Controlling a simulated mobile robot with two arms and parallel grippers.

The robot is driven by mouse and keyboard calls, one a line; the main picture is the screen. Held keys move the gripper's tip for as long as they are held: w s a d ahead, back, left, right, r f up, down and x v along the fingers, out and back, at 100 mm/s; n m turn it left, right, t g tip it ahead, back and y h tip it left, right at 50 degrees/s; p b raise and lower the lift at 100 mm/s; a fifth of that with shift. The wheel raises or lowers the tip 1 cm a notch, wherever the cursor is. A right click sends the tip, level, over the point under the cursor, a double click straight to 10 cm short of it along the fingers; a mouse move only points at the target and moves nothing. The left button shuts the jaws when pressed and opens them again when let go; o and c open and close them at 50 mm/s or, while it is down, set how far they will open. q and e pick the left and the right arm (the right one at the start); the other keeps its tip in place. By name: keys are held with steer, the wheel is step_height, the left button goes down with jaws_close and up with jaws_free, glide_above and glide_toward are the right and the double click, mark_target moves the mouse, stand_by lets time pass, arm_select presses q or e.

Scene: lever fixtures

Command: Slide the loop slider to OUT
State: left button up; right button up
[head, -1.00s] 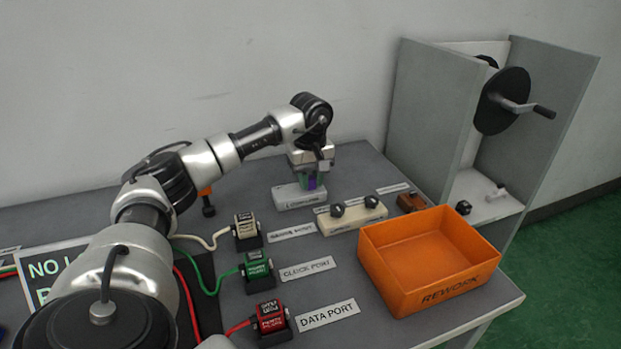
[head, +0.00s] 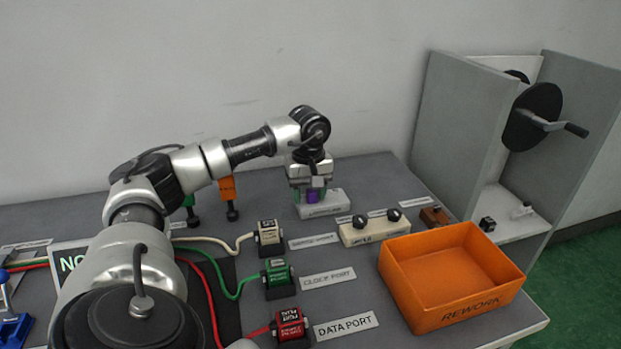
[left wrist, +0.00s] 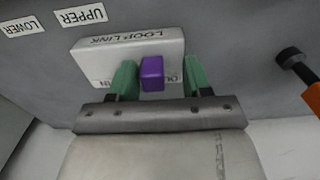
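The loop slider is a purple knob (left wrist: 152,73) on a white block (left wrist: 128,47) marked LOOP LINK in the left wrist view. Lettering at the block's left reads IN; lettering at its right, partly hidden by a finger, appears to read OUT. My left gripper (left wrist: 159,80) has its green fingers either side of the knob. The knob is close to or against the left finger, with a visible gap to the right finger. In the head view the left gripper (head: 311,193) is over the white block (head: 322,208) at the back of the table. My right gripper is not in view.
An orange REWORK bin (head: 452,277) stands front right. A cream block with black knobs (head: 375,226) lies between it and the slider block. White, green (head: 279,272) and red connectors with cables sit nearer. A grey crank cabinet (head: 465,125) stands at right.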

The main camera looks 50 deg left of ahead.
mark_target(309, 191)
arm_select(q)
steer(key=shift+w, duration=0.1)
steer(key=shift+r, duration=0.5)
step_height(309, 191, up, 10)
steer(key=p, duration=0.1)
steer(key=shift+f, duration=0.15)
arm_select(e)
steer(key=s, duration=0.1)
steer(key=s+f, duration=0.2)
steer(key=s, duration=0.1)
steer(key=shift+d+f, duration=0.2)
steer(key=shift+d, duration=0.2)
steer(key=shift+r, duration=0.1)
